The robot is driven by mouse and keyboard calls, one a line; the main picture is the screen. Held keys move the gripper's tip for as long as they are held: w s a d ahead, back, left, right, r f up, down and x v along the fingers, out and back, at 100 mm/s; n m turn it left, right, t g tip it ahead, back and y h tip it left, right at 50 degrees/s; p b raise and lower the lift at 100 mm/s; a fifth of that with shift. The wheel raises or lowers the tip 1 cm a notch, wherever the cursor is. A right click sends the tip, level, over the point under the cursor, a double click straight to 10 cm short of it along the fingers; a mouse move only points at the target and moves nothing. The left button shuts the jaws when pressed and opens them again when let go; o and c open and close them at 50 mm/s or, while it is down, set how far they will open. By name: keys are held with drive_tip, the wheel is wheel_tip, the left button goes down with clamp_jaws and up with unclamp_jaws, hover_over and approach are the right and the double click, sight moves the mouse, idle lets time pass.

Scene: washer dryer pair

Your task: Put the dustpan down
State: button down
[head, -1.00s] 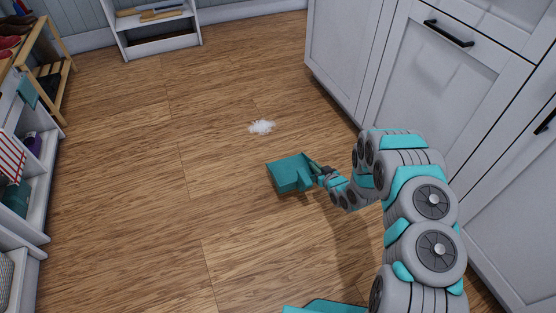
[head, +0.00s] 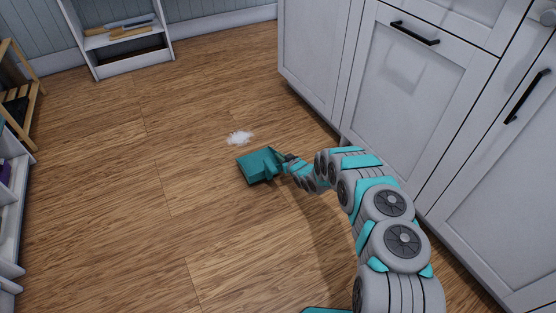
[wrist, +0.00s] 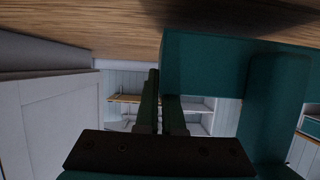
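The teal dustpan (head: 260,166) is low over the wooden floor in the head view, just in front of a small white pile (head: 240,138). I cannot tell whether it touches the floor. My gripper (head: 287,158) is at the dustpan's right side, at its handle, and appears shut on it. In the wrist view the dustpan (wrist: 205,65) fills the upper right, and the gripper fingers (wrist: 160,105) lie close together beside it. The fingertips' contact with the handle is partly hidden.
White cabinets (head: 330,60) with black handles stand close on the right of my arm. A white shelf (head: 120,38) with long items is at the back left. More shelving (head: 12,190) lines the left edge. The wooden floor (head: 110,210) between is clear.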

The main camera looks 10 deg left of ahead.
drive_tip(key=shift+w+a, duration=0.45)
drive_tip(key=shift+w, duration=0.3)
drive_tip(key=shift+w+a+f, duration=0.15)
drive_tip(key=shift+w, duration=0.05)
drive_tip(key=shift+f, duration=1.6)
drive_tip(key=shift+b, duration=0.3)
drive_tip(key=c, duration=1)
unclamp_jaws()
drive_tip(key=shift+f, duration=0.1)
drive_tip(key=shift+c, duration=0.2)
drive_tip(key=shift+s, duration=0.15)
drive_tip(key=shift+p+v, duration=0.55)
drive_tip(key=shift+v, duration=5.4)
